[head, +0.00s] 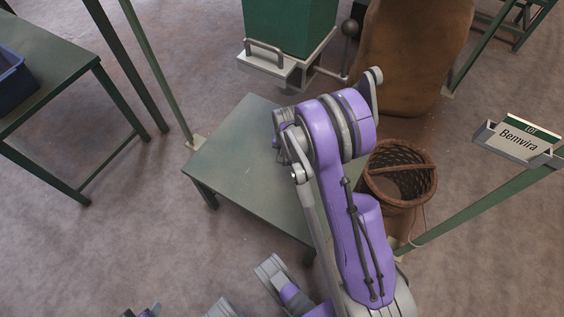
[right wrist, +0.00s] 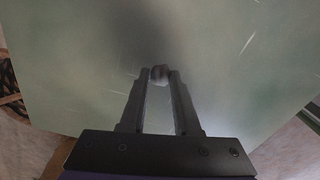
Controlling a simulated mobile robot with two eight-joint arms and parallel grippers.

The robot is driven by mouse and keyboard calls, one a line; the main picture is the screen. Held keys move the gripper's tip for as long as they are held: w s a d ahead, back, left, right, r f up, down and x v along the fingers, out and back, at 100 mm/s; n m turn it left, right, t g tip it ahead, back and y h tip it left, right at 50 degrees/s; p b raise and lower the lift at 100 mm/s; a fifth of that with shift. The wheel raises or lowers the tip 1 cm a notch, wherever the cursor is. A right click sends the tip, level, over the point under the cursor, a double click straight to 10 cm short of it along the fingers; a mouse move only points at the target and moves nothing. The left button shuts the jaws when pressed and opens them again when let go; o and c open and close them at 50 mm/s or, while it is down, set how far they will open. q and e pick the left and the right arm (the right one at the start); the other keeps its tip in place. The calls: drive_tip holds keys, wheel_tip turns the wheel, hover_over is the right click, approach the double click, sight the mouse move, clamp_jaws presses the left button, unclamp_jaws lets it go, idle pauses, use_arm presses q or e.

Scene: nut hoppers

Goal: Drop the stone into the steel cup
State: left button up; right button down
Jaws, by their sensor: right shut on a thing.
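The stone (right wrist: 159,71) is a small greyish lump between the fingertips of my right gripper (right wrist: 159,78) in the right wrist view. The gripper is shut on it, and the green tabletop (right wrist: 75,65) lies behind it. I cannot tell whether the stone touches the tabletop. In the head view my right arm reaches over the small green table (head: 235,155); its purple links cover the table's right part. The stone cannot be made out there. No steel cup shows in either view. My left gripper cannot be made out.
A green hopper (head: 288,22) with a steel tray (head: 268,68) stands behind the table. A brown sack (head: 412,50) and a wicker basket (head: 415,200) stand at the right, near a "Bemvira" sign (head: 518,138). Another green table (head: 45,60) bears a blue bin (head: 12,82) at left.

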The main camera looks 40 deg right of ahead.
sight(282, 167)
drive_tip(key=shift+w+a, duration=0.15)
drive_tip(key=shift+w, duration=0.2)
drive_tip(key=f, duration=0.1)
drive_tip(key=f+b, duration=0.1)
drive_tip(key=f, duration=0.1)
drive_tip(key=shift+w+f, duration=0.3)
drive_tip(key=shift+w, duration=0.05)
drive_tip(key=shift+r, duration=0.1)
drive_tip(key=c, duration=0.6)
unclamp_jaws()
